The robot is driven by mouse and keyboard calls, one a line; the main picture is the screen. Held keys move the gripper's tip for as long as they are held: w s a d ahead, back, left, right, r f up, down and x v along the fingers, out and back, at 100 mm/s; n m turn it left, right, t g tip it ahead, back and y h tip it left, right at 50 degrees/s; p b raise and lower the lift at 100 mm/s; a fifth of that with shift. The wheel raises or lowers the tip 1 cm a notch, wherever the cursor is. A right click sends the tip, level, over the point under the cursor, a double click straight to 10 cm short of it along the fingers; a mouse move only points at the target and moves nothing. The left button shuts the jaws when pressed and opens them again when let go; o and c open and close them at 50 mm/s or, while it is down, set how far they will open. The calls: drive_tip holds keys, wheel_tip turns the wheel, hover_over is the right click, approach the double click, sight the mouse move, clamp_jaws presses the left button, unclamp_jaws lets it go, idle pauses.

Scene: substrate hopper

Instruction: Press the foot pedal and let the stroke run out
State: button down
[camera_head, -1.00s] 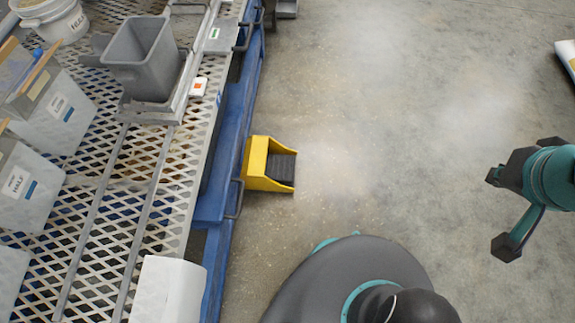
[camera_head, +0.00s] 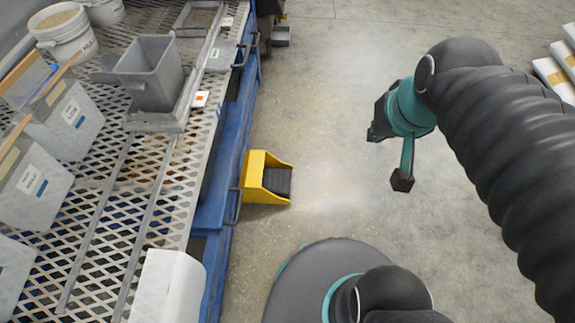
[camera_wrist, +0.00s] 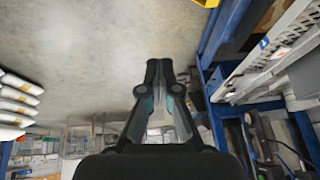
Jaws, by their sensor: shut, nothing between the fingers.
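The foot pedal (camera_head: 256,178) stands on the floor beside the blue bench frame in the head view. It has a yellow guard with side walls and a dark ribbed tread that faces right. My gripper (camera_head: 374,132) is to the right of the pedal and apart from it, above the floor. In the wrist view my gripper's fingers (camera_wrist: 159,64) are together with nothing between them. A yellow part of the pedal (camera_wrist: 207,3) shows at the top edge of that view; the rest of it is cut off there.
The mesh-topped bench (camera_head: 120,215) with a blue frame runs along the left, carrying a grey hopper (camera_head: 150,75), clear bins (camera_head: 70,120) and white buckets (camera_head: 66,42). White sacks (camera_head: 553,75) lie at the far right. The floor between the pedal and my gripper is clear.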

drive_tip(key=w+a+f+m+g+y, duration=0.2)
drive_tip(key=w+a+f+m, duration=0.2)
drive_tip(key=w+f, duration=0.6)
drive_tip(key=w+a+f+m+g+y, duration=0.25)
drive_tip(key=w+a+f+m, duration=0.25)
drive_tip(key=w+f, duration=0.5)
drive_tip(key=shift+w+a+f+m+g+y+b, duration=0.3)
drive_tip(key=shift+w+a+f+m, duration=0.95)
drive_tip(key=shift+f, duration=4.75)
drive_tip(key=shift+w+a+f+m+t+y+b, duration=0.15)
drive_tip(key=shift+w+a+f+m+b, duration=1.05)
drive_tip(key=shift+f, duration=4.75)
drive_tip(key=shift+w+a+f+m+g+y+p, duration=0.25)
drive_tip(key=shift+a+f+m, duration=1.15)
drive_tip(key=shift+f, duration=4.6)
drive_tip(key=shift+w+d+m, duration=0.2)
drive_tip(key=shift+d+m, duration=0.35)
drive_tip(key=shift+f, duration=0.15)
